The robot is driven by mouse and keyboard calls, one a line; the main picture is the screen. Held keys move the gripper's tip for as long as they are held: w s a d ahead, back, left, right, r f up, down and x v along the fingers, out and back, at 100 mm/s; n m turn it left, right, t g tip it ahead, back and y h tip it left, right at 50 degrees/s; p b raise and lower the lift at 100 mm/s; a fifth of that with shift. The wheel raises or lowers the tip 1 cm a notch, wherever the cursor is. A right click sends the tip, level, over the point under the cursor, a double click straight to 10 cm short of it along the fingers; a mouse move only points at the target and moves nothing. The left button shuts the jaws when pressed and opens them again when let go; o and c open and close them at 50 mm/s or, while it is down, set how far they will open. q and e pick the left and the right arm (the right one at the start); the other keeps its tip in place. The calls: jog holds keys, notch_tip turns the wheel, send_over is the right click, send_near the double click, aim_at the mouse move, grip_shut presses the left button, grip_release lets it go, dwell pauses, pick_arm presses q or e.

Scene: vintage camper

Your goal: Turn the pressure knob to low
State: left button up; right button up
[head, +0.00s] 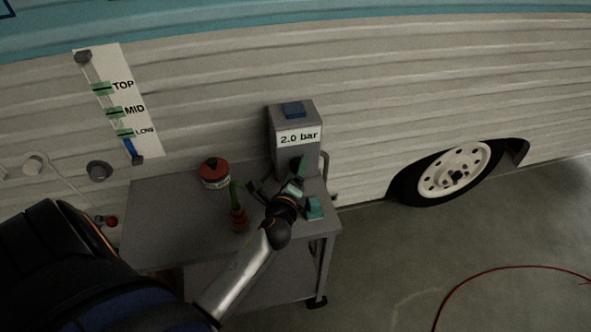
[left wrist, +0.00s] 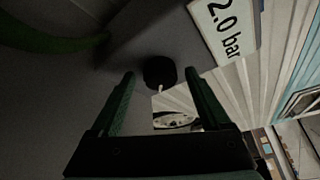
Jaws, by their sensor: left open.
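The pressure knob (left wrist: 159,71) is black and round, with a small pale mark at its lower edge in the left wrist view. It sits on the front of a grey box (head: 283,126) with a "2.0 bar" label (head: 299,136). My left gripper (head: 279,181) is in front of the lower part of this box. In the left wrist view its open fingers (left wrist: 158,84) stand on either side of the knob, with visible gaps. In the head view the gripper partly hides the knob area. No low marking shows near the knob. My right gripper is not in view.
The box stands on a grey cart (head: 155,225) against the camper wall. A red tin (head: 214,173), a red bottle with a green top (head: 238,215) and a teal block (head: 314,208) are on the cart. A TOP/MID/LOW gauge (head: 122,101) hangs on the wall. Floor at right is mostly open.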

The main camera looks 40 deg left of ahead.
pick_arm(q)
grip_shut()
jog(key=shift+f+b, duration=0.1)
jog(key=shift+b, duration=0.2)
jog(key=n+t+b, duration=0.1)
jog(key=b, duration=0.2)
jog(key=shift+f+n+b, duration=0.3)
jog(key=shift+f+b, duration=0.05)
jog(key=shift+b, duration=0.05)
jog(key=shift+a+b, duration=0.1)
jog(key=shift+b, duration=0.5)
jog(key=shift+n+t+b, duration=0.5)
jog(key=shift+n+b, duration=0.2)
jog(key=shift+b, duration=0.2)
jog(key=shift+r, duration=0.3)
